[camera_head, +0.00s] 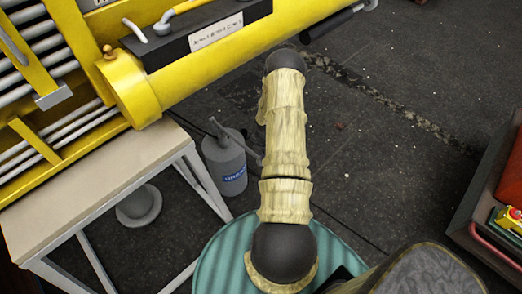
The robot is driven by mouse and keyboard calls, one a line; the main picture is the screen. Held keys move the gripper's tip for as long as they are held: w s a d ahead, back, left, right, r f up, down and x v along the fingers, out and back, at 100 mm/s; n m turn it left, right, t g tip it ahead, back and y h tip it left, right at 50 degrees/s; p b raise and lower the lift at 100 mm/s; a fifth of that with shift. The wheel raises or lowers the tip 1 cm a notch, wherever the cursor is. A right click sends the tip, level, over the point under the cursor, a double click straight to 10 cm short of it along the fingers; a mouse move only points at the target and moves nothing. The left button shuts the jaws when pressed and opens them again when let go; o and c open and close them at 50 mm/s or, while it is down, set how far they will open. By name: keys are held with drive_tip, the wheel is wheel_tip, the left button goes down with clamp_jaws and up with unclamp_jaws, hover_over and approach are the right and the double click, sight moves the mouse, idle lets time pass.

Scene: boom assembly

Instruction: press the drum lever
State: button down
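A yellow boom (220,45) crosses the upper left. On it sits a black control box (170,47) with a white label plate (215,31) whose lettering is too small to read. My beige-sleeved arm with dark round joints runs up the middle of the view, right of the box. My gripper cannot be made out in this view.
A pale bench (90,190) on grey legs stands under the boom. A grey canister (226,165) with a nozzle stands beside it. A teal ribbed round object (215,262) is below my arm. A dark-red cabinet (490,200) is at right.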

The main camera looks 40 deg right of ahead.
drive_tip(key=shift+s+f, duration=0.2)
drive_tip(key=shift+f, duration=0.9)
drive_tip(key=shift+s+a+f+b, duration=0.1)
drive_tip(key=shift+s+f+b, duration=0.25)
drive_tip(key=shift+s+b, duration=0.15)
drive_tip(key=shift+w, duration=0.1)
wheel_tip(320, 180, up, 11)
drive_tip(key=s+p, duration=0.1)
drive_tip(key=p, duration=0.8)
drive_tip(key=shift+s+d, duration=0.2)
drive_tip(key=shift+s, duration=0.2)
